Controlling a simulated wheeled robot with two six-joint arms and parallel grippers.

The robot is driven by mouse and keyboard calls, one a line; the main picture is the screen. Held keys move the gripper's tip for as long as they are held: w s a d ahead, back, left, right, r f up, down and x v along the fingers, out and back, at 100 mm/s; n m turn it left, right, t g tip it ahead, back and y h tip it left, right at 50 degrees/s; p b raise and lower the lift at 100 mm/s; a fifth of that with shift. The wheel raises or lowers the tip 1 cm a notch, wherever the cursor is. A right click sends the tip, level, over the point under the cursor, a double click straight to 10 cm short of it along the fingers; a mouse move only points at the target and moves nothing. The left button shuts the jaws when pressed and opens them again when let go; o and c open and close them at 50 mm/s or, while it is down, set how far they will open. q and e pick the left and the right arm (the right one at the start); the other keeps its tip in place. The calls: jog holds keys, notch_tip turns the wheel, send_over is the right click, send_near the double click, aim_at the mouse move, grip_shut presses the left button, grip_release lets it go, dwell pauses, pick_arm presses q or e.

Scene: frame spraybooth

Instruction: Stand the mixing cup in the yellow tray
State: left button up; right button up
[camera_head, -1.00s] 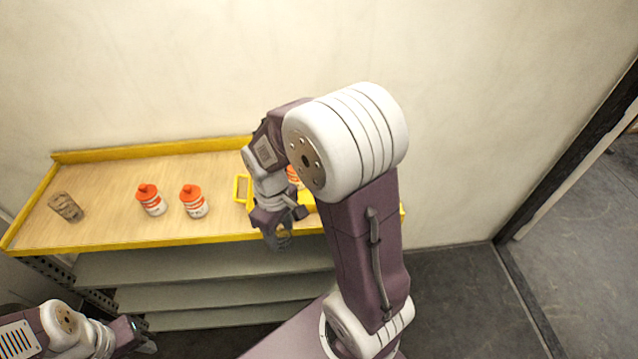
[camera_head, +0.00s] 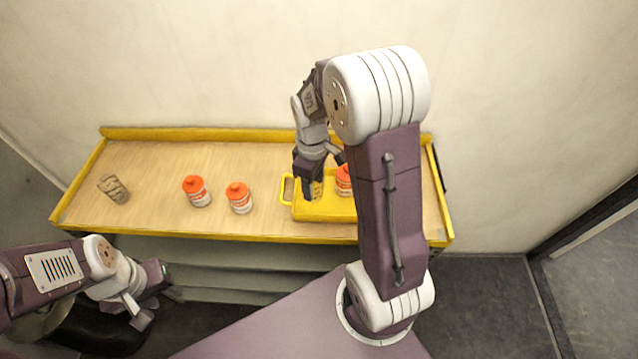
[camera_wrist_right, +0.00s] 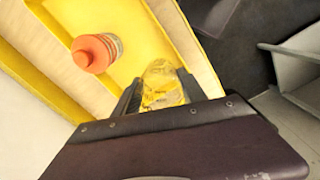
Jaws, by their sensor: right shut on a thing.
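The yellow tray (camera_head: 340,213) sits toward the right end of the bench, with a handle at its left side. It also shows in the right wrist view (camera_wrist_right: 135,27). My right gripper (camera_head: 312,192) points down over the tray's left part. It is shut on the mixing cup (camera_wrist_right: 161,84), a see-through cup tinted yellow by the tray behind it. The cup shows small in the head view (camera_head: 318,189); whether its base touches the tray floor I cannot tell. My left gripper (camera_head: 158,306) is in front of the bench, apart from everything; its jaw opening is unclear.
A can with an orange lid (camera_head: 343,181) stands in the tray, right of the cup, partly behind my right arm. Two similar cans (camera_head: 196,191) (camera_head: 240,198) stand left of the tray. A brownish striped object (camera_head: 113,189) lies at the left. The bench has a yellow rim (camera_head: 200,234).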

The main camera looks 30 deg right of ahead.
jog(key=w+f, duration=0.1)
jog(key=w+d, duration=0.1)
jog(key=w, duration=0.1)
jog(key=w+d+f, duration=0.1)
jog(key=shift+w+f+p, duration=0.15)
jog(key=shift+f+p, duration=0.15)
jog(key=shift+p, duration=0.05)
jog(key=shift+s+f, duration=0.3)
notch_tip(320, 180, down, 3)
jog(key=shift+a+r+p, duration=0.15)
jog(key=shift+r+p, duration=0.05)
jog(key=shift+p, duration=0.3)
jog(key=shift+w+f, duration=0.25)
jog(key=shift+f, duration=0.15)
pick_arm(q)
jog(key=shift+w+d+r, duration=0.1)
jog(key=shift+w+r, duration=0.1)
jog(key=shift+r, duration=0.8)
pick_arm(e)
jog(key=shift+s, duration=0.1)
jog(key=o, duration=1.3)
jog(key=shift+s, duration=0.15)
pick_arm(q)
jog(key=shift+s, duration=0.1)
